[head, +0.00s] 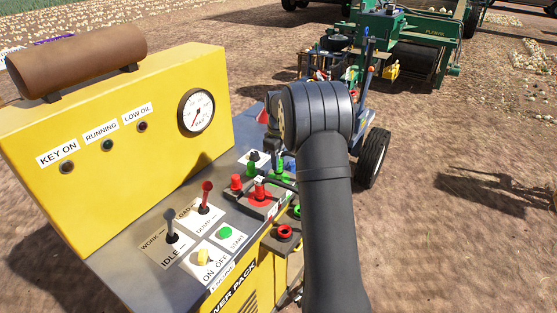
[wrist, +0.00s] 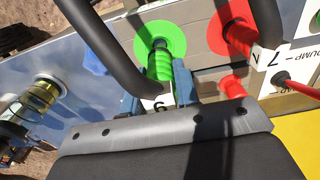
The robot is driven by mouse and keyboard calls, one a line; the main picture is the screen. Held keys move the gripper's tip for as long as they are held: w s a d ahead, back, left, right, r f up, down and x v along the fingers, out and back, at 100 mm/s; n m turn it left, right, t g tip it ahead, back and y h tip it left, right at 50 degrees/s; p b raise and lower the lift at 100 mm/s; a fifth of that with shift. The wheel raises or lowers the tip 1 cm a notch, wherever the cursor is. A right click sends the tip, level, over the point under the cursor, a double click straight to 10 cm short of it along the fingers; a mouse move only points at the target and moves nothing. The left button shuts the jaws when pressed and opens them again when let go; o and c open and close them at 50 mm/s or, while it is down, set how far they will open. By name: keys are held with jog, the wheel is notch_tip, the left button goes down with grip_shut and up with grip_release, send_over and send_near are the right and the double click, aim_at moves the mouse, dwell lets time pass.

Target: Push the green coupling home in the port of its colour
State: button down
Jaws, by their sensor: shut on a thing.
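In the wrist view the green coupling (wrist: 158,66) is a ribbed green cylinder with a white numbered tag below it. Its far end is at the middle of a green ring around the green port (wrist: 174,31); I cannot tell how deep it sits. My gripper (wrist: 172,92) is shut on the coupling's near end, with blue finger parts beside the tag. In the head view my arm hides most of the gripper, and green parts (head: 278,166) show just left of it.
A red-ringed port (wrist: 234,30) is right of the green one, with a red part (wrist: 232,86) below it. Dark curved bars (wrist: 108,45) flank the green port. The yellow power pack (head: 130,135) carries levers and buttons left of my arm.

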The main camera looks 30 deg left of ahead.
jog(key=shift+f, duration=1.8)
dwell(4.3)
jog(key=c, duration=0.6)
grip_release()
jog(key=shift+r, duration=0.1)
jog(key=shift+r, duration=3.5)
